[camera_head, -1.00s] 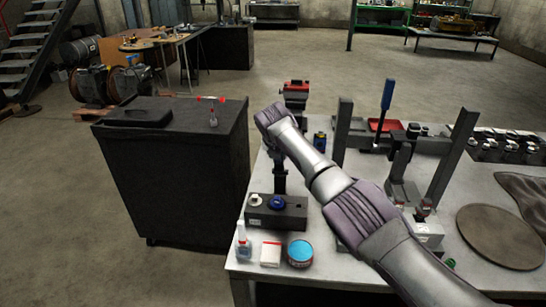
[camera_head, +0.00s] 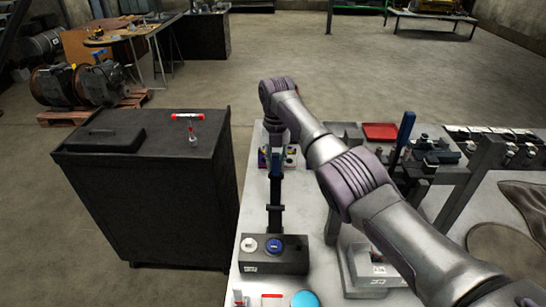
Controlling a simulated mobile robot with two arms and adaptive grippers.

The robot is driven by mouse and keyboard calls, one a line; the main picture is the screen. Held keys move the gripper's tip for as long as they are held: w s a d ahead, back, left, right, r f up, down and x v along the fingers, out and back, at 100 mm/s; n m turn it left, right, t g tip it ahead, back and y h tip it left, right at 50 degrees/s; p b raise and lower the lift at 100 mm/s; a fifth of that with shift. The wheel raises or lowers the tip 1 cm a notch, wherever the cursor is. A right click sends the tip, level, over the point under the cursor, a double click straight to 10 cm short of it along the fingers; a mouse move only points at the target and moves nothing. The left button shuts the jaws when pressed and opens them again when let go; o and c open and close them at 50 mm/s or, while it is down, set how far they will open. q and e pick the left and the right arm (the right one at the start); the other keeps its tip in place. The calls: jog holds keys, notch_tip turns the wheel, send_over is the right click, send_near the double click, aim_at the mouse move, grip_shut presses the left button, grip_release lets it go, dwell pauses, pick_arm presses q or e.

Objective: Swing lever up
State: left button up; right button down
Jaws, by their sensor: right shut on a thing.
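My right arm reaches in from the lower right, and its wrist bends down at the far end. The right gripper (camera_head: 276,176) points down, small and dark, and is shut on the upper part of a dark upright lever (camera_head: 275,215). The lever stands over the back of a black box (camera_head: 262,262) with a white knob and a blue knob on the grey bench. The fingers partly hide the lever's top, so the exact grip is hard to see. Another lever with a blue handle (camera_head: 406,128) stands tilted farther right, apart from the gripper. My left gripper is not in view.
A black cabinet (camera_head: 150,205) with a red-topped item stands left of the bench. A round dark mat (camera_head: 500,250) lies at right.

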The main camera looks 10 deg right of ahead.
jog(key=shift+f, duration=0.1)
dwell(0.3)
jog(key=c, duration=1)
grip_release()
notch_tip(320, 180, up, 12)
jog(key=shift+w, duration=0.3)
jog(key=shift+d, duration=0.1)
jog(key=shift+f, duration=0.1)
